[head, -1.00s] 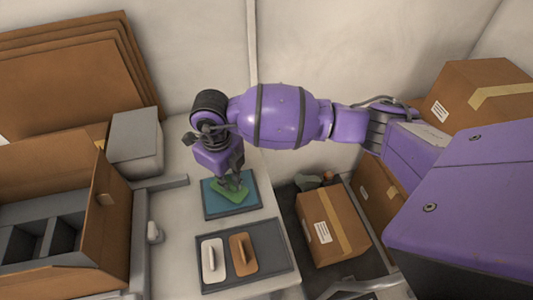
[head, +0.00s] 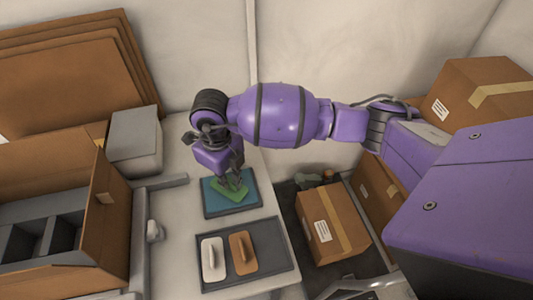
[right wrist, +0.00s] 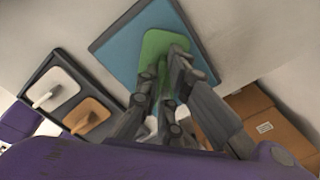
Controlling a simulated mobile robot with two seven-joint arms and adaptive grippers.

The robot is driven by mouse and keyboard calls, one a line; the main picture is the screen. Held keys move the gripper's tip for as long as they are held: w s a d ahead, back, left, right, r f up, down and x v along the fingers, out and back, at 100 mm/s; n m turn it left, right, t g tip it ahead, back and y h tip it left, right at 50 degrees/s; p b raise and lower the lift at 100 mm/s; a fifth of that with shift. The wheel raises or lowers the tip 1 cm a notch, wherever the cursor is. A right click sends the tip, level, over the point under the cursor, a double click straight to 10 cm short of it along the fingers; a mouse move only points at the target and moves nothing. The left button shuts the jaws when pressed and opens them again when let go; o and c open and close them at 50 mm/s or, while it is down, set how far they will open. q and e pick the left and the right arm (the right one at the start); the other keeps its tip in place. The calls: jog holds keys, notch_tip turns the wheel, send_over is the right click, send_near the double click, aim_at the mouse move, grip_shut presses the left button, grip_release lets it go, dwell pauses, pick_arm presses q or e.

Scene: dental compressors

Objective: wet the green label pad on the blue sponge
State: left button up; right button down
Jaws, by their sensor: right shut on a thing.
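The green label pad (head: 232,194) is in the jaws of my right gripper (head: 234,180), over the blue sponge (head: 216,207). The sponge lies in a dark-edged square tray on the pale table. In the right wrist view, the fingers (right wrist: 164,85) are closed on the handle side of the green pad (right wrist: 158,42), with the blue sponge (right wrist: 122,52) around and behind it. The pad appears at or very near the sponge surface; I cannot tell whether it touches. My left gripper is not in view.
A dark tray (head: 269,277) with a white pad (head: 212,261) and an orange-brown pad (head: 243,255) lies in front of the sponge. An open cardboard box (head: 117,215) with grey compartments and a grey block (head: 135,138) stand left. Cardboard boxes (head: 327,228) sit right of the table.

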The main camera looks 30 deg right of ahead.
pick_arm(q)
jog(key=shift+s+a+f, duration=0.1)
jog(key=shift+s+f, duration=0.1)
pick_arm(e)
jog(key=shift+f, duration=0.3)
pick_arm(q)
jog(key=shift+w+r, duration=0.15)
pick_arm(e)
jog(key=shift+f, duration=0.1)
dwell(1.2)
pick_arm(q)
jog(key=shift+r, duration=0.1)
pick_arm(e)
jog(key=shift+w+r+p, duration=0.1)
jog(key=shift+r+p, duration=1.6)
jog(key=shift+r, duration=1.95)
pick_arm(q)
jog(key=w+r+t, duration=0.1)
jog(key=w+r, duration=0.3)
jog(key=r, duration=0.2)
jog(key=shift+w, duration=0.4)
pick_arm(e)
jog(key=shift+f, duration=0.1)
